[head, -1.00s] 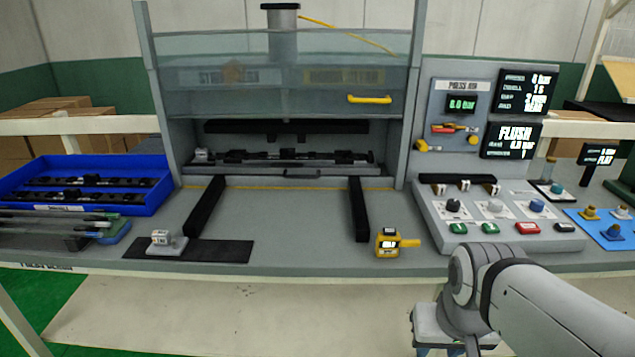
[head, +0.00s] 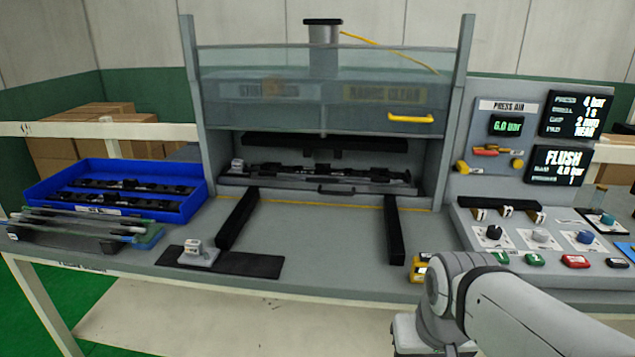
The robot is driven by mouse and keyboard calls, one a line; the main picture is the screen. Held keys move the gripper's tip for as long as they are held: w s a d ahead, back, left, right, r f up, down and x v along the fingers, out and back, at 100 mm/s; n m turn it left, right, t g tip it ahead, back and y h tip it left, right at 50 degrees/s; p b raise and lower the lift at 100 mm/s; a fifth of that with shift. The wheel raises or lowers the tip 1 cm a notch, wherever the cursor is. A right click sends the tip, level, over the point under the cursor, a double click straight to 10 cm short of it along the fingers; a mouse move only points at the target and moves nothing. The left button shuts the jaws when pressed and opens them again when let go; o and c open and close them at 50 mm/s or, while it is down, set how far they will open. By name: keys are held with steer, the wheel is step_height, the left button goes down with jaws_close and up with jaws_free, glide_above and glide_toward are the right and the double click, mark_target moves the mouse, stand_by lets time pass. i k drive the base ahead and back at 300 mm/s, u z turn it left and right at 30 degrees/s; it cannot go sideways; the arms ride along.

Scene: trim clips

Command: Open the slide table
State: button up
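The slide table (head: 290,184) sits inside the press opening, behind the work surface. It has a dark handle (head: 345,190) on its front edge, and a long dark trim part with clips (head: 315,170) lies on it. Two black rails (head: 237,218) and (head: 394,228) run forward from the opening, with bare grey surface between them. The clear guard (head: 290,90) with its yellow handle (head: 410,118) is above the opening. My arm comes in from the lower right, and my gripper is at the bottom edge, with its fingers not visible. It is well short of the slide table.
A blue tray (head: 110,212) with dark trims stands at the left. A small grey device (head: 198,252) sits on a black mat (head: 240,263). A yellow gauge (head: 419,268) is partly hidden by my arm. A control box (head: 520,250) with knobs and buttons is at the right.

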mark_target(265, 177)
steer(key=u, duration=0.3)
steer(key=i, duration=1.2)
steer(key=z, duration=0.1)
